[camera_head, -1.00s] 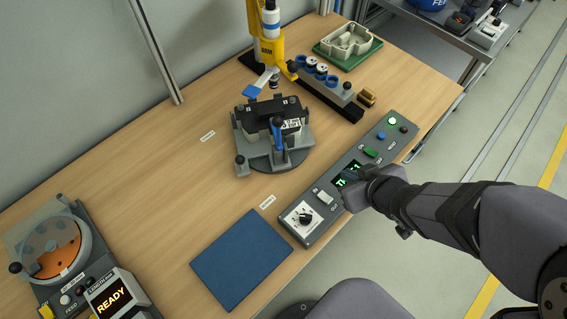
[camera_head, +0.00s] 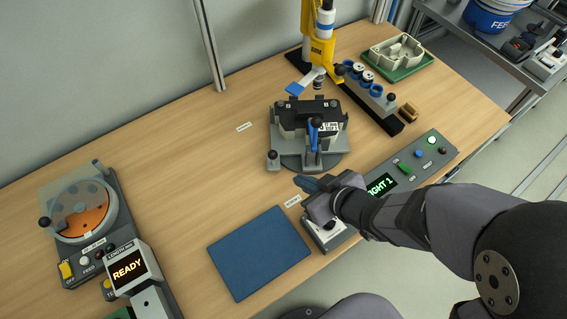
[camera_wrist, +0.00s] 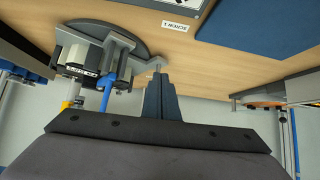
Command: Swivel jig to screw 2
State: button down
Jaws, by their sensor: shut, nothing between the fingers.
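The jig (camera_head: 290,122) is a grey fixture on a round turntable (camera_head: 335,163), with a black part clamped in it and a blue clamp lever (camera_head: 314,133). A grey arm with a black-knobbed handle (camera_head: 272,156) sticks out at its front left. My gripper (camera_head: 299,181) is shut and empty, in front of the jig and apart from it in the head view. In the wrist view its fingers (camera_wrist: 158,80) point close to the jig's handle knob (camera_wrist: 157,66); contact cannot be told. A label (camera_wrist: 175,42) reads SCREW 1. Another small label (camera_head: 244,127) lies left of the jig, too small to read.
A yellow screwdriver stand (camera_head: 321,48) rises behind the jig. The control panel (camera_head: 440,158) is partly hidden by my arm. A blue mat (camera_head: 258,252) lies front left. A screw feeder (camera_head: 82,215) and a READY display (camera_head: 128,268) stand at left.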

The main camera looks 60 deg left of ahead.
aim_at(273, 160)
jog(key=x, duration=0.5)
jog(key=shift+a+f, duration=0.15)
jog(key=shift+f, duration=0.05)
jog(key=shift+s+a+r+p, duration=0.1)
jog(key=shift+a+r+p, duration=0.05)
jog(key=shift+a+p, duration=0.35)
jog(key=shift+a+r+p, duration=0.15)
jog(key=shift+a+p, duration=0.25)
jog(key=shift+a, duration=0.2)
jog(key=shift+a+p, duration=0.35)
jog(key=shift+a, duration=0.6)
jog(key=shift+s+a, duration=0.1)
jog(key=shift+a, duration=0.1)
